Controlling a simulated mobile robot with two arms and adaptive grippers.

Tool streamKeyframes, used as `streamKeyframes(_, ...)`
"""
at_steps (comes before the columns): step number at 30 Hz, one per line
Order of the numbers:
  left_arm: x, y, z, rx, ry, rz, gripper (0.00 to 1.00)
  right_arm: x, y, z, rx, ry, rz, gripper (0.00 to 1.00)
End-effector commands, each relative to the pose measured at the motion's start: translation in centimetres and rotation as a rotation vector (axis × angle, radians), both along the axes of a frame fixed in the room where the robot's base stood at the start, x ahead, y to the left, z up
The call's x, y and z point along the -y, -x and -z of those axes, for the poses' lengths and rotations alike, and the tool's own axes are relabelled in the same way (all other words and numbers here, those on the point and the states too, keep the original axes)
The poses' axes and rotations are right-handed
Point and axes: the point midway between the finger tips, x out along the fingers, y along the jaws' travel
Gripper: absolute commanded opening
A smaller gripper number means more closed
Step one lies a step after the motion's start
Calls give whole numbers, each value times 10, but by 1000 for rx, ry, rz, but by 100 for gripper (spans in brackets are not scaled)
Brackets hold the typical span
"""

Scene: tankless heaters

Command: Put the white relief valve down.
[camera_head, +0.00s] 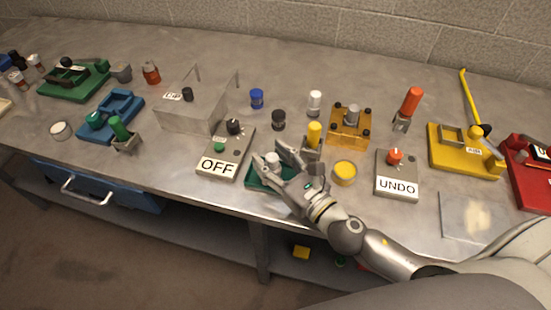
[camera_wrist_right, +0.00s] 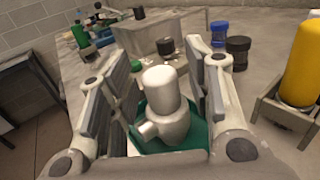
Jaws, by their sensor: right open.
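The white relief valve (camera_wrist_right: 161,105) stands upright in the right wrist view, with a short side outlet pointing to the lower left. It sits on or in a dark green holder (camera_wrist_right: 187,136). My right gripper (camera_wrist_right: 157,75) is open, with one finger on each side of the valve and visible gaps between. In the head view, the valve's top (camera_head: 272,158) shows between the fingers of my right gripper (camera_head: 274,152), over the green holder (camera_head: 258,177) at the table's front edge. The gripper hides part of the holder. My left gripper is not in view.
A grey box labelled OFF (camera_head: 220,160) stands left of the gripper. A yellow cylinder in a metal bracket (camera_head: 314,135) and a yellow round cap (camera_head: 344,173) are close on the right. Blue (camera_head: 257,98) and black (camera_head: 278,120) caps stand behind. An UNDO box (camera_head: 397,180) is farther right.

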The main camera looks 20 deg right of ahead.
Motion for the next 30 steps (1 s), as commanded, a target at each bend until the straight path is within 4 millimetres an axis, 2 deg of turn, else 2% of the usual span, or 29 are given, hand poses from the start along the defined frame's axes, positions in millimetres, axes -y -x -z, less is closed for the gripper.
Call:
streamKeyframes(3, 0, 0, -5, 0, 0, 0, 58, 0, 0, -6, 0, 0, 0, 46)
streamKeyframes(5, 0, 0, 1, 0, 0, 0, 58, 2, 5, -1, -2, 1, 0, 46)
streamKeyframes(26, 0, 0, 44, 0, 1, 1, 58, 31, 87, 1, -3, 0, -1, 46)
streamKeyframes(30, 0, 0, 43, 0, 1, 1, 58, 35, 97, -5, 10, -15, 4, 46)
